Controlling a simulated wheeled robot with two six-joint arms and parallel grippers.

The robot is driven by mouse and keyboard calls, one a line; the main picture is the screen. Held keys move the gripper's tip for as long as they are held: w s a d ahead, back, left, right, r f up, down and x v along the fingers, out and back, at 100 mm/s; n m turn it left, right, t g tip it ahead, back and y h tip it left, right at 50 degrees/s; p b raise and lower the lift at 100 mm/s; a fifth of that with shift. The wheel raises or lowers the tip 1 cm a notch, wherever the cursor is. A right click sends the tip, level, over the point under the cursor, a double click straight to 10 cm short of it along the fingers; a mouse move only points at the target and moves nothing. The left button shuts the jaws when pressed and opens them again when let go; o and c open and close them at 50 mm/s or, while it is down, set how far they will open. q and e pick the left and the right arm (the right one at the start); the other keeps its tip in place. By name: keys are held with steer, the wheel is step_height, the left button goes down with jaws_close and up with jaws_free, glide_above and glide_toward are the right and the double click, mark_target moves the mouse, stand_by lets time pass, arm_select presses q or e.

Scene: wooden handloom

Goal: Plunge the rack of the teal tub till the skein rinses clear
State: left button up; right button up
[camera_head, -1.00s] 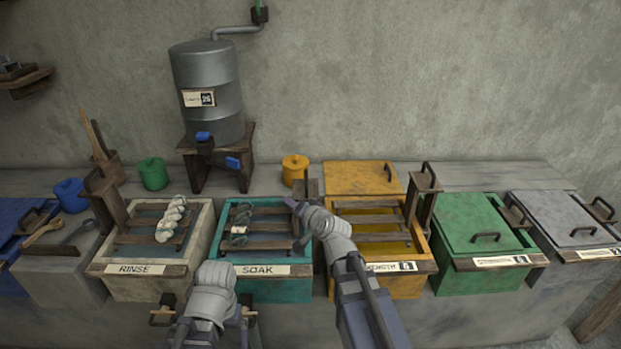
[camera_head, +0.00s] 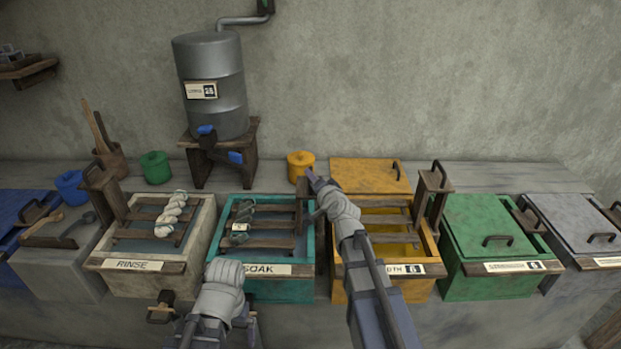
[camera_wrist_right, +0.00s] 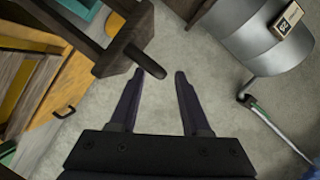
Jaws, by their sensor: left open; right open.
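The teal tub (camera_head: 310,262), labelled SOAK, stands in the middle left with a dark slatted rack (camera_head: 272,242). A grey-green twisted skein (camera_head: 241,218) lies over the rack's left side. A dark upright handle (camera_head: 302,196) rises at the tub's back right corner. My right gripper (camera_head: 309,176) is open beside that handle's top. In the right wrist view its open, empty fingers (camera_wrist_right: 157,95) point at bare wall and counter, with a dark wooden handle bar (camera_wrist_right: 145,60) just ahead of them. My left gripper (camera_head: 225,275) is open in front of the teal tub; its fingertips are hard to make out.
The cream RINSE tub (camera_head: 120,280) holds a pale skein (camera_head: 171,215) on its rack. A yellow tub (camera_head: 350,285) with an upright handle and a green lidded tub (camera_head: 468,285) stand right. A metal tank (camera_head: 212,85) and yellow pot (camera_head: 300,166) are behind.

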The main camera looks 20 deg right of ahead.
steer(key=x, duration=0.3)
steer(key=shift+w+f, duration=0.1)
steer(key=shift+w, duration=0.1)
jaws_close()
stand_by(1.3)
